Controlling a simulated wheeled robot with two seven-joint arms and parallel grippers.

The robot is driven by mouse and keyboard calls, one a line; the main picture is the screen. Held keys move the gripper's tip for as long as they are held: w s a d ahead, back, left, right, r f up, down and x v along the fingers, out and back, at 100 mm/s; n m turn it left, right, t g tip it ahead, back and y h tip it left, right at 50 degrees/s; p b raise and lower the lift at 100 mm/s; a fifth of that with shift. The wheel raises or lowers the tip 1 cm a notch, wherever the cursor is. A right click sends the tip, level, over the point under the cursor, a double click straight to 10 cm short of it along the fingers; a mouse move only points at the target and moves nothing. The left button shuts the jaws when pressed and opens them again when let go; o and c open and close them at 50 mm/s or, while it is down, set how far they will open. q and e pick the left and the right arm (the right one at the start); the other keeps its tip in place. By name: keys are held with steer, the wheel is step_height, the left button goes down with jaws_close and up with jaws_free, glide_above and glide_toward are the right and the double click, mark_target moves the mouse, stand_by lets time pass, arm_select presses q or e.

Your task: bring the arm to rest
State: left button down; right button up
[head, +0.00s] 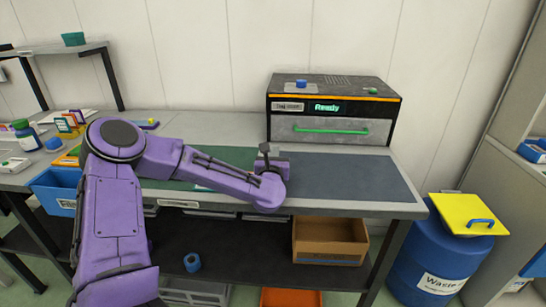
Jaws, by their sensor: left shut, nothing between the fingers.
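My purple left arm reaches in from the left over the workbench. Its left gripper (266,158) is at the bench's middle, in front of the grey machine, and is shut with nothing seen in it. Part of the gripper is hidden by my own wrist. A dark bottle with a green top (23,135) stands at the far left of the bench, well away from the gripper. My right gripper is not in view.
The machine (331,127) reads "Ready" and has a green handle. A dark mat (350,177) lies bare to the right. A blue bin (56,190) hangs at the front left. A blue waste barrel (425,262) with a yellow lid (462,214) stands right of the bench.

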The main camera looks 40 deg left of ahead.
arm_select(q)
steer(key=shift+s+d, duration=0.15)
steer(key=shift+s, duration=0.25)
steer(key=shift+w+r, duration=0.1)
